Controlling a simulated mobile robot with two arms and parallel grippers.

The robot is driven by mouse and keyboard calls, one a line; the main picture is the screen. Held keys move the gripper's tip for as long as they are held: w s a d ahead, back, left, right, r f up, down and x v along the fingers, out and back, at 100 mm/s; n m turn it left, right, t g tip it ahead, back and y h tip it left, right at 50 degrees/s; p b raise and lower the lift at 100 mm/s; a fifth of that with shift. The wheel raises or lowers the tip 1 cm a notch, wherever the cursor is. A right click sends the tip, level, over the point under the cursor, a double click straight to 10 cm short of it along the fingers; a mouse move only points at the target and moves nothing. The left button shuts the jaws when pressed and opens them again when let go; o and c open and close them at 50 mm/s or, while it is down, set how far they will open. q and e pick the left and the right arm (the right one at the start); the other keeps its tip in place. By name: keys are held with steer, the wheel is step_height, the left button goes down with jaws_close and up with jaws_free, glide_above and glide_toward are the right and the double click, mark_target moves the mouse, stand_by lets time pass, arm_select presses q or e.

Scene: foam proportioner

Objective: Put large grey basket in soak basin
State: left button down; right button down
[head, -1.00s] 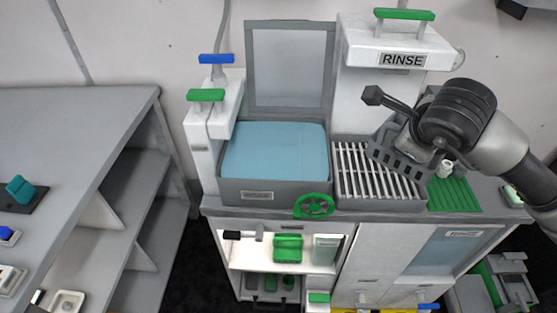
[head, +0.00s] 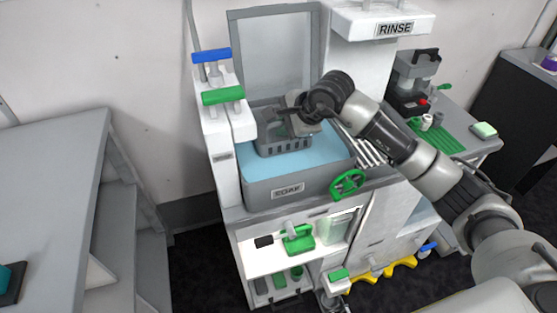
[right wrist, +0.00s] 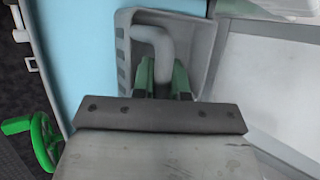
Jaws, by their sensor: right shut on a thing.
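The large grey basket (head: 282,142) is in the soak basin (head: 300,183), toward its back left, over the blue water (head: 320,155). Its lower part looks at or just above the water; I cannot tell if it touches the bottom. My right gripper (head: 292,117) is above the basket. In the right wrist view the green fingers of the gripper (right wrist: 163,80) are shut on the basket's grey handle (right wrist: 152,38), and the basket (right wrist: 195,45) lies beyond them with blue water to its left. My left gripper is not in view.
The basin's raised lid (head: 275,55) stands behind it. Green (head: 223,96) and blue (head: 211,56) handles are at the left. A green wheel (head: 348,184) is on the basin's front. The slatted rack (head: 362,148) beside the basin is partly hidden by my arm.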

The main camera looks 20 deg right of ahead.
mark_target(288, 152)
step_height(288, 152, down, 5)
steer(key=shift+a+r+p, duration=0.15)
steer(key=shift+r+p, duration=0.05)
steer(key=shift+p, duration=0.25)
steer(key=shift+f, duration=0.6)
step_height(288, 152, down, 3)
steer(key=shift+f+p, duration=0.2)
steer(key=shift+p, duration=0.2)
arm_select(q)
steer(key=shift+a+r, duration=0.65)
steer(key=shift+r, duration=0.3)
arm_select(e)
steer(key=c, duration=1.1)
jaws_free()
steer(key=shift+c, duration=0.2)
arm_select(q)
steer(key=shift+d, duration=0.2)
arm_select(e)
steer(key=shift+r, duration=0.1)
